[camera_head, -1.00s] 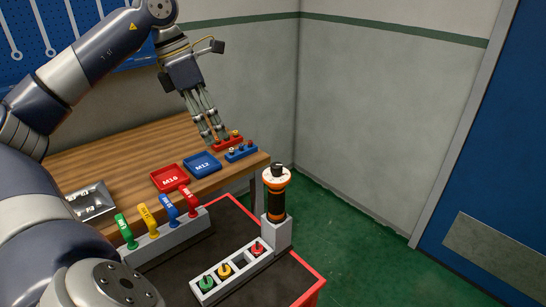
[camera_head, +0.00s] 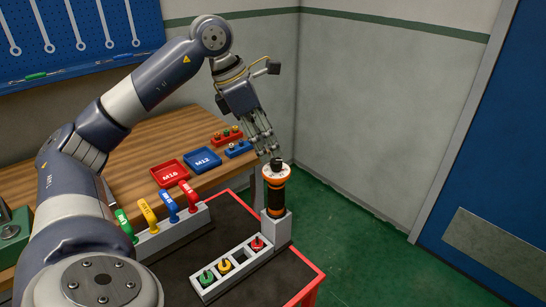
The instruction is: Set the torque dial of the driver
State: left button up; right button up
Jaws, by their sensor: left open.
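The driver (camera_head: 275,193) stands upright in a grey holder (camera_head: 275,229) at the right end of the dark cart top. It has a black and orange body, with a white and orange ring and a dark knob (camera_head: 276,164) on top. My left gripper (camera_head: 269,154) is open, fingers pointing down, at the top of the driver. Its fingertips partly overlap the knob, and I cannot tell whether they touch it. The markings on the dial are too small to read. My right gripper is not in view.
A grey rack (camera_head: 233,271) with green, yellow and red round pieces lies in front of the driver. Several coloured handles stand in another rack (camera_head: 174,232). Red (camera_head: 170,173) and blue (camera_head: 202,160) trays lie on the wooden bench. Wall and open floor are at right.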

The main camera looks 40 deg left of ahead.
aim_at(275, 160)
pick_arm(q)
jog(key=shift+x, duration=2.3)
jog(key=shift+c, duration=0.3)
grip_shut()
